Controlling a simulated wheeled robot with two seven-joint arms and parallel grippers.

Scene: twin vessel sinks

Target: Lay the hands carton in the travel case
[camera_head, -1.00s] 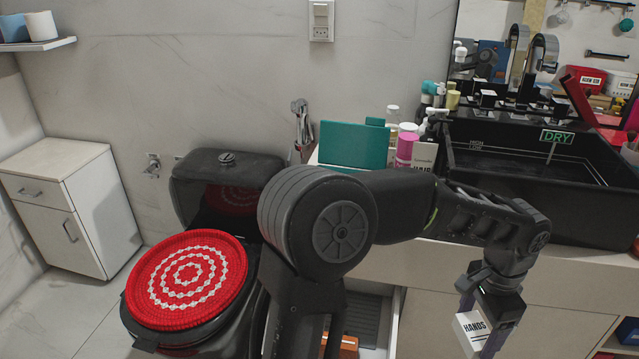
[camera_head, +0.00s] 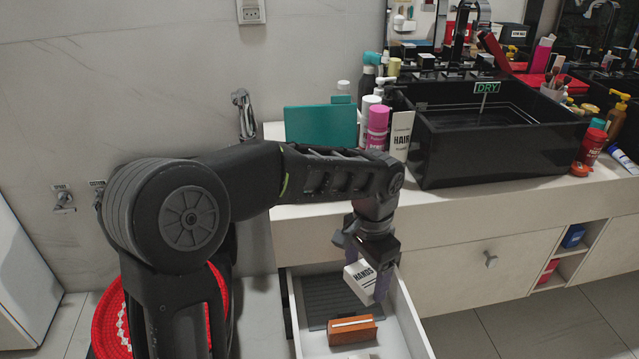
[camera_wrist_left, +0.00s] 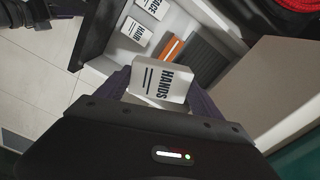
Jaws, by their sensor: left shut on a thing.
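The white hands carton (camera_head: 361,279), lettered HANDS, is between the fingers of my left gripper (camera_head: 368,272), which is shut on it. It is tilted and held above the open drawer. The left wrist view shows the carton (camera_wrist_left: 160,82) with its lettering facing the camera and the purple fingers at its sides. A teal flat case (camera_head: 320,126) stands on the counter with its panel upright; I cannot tell whether it is the travel case, and its inside is hidden. What looks like my right gripper (camera_wrist_left: 62,9) is cut off at the wrist view's top left.
The open drawer (camera_head: 412,328) holds a grey ridged mat (camera_head: 322,290) and an orange-brown box (camera_head: 352,331). White cartons, one lettered HAIR (camera_wrist_left: 129,32), show there in the wrist view. Bottles, including a pink one (camera_head: 377,128), stand between the teal case and the black sink (camera_head: 500,150).

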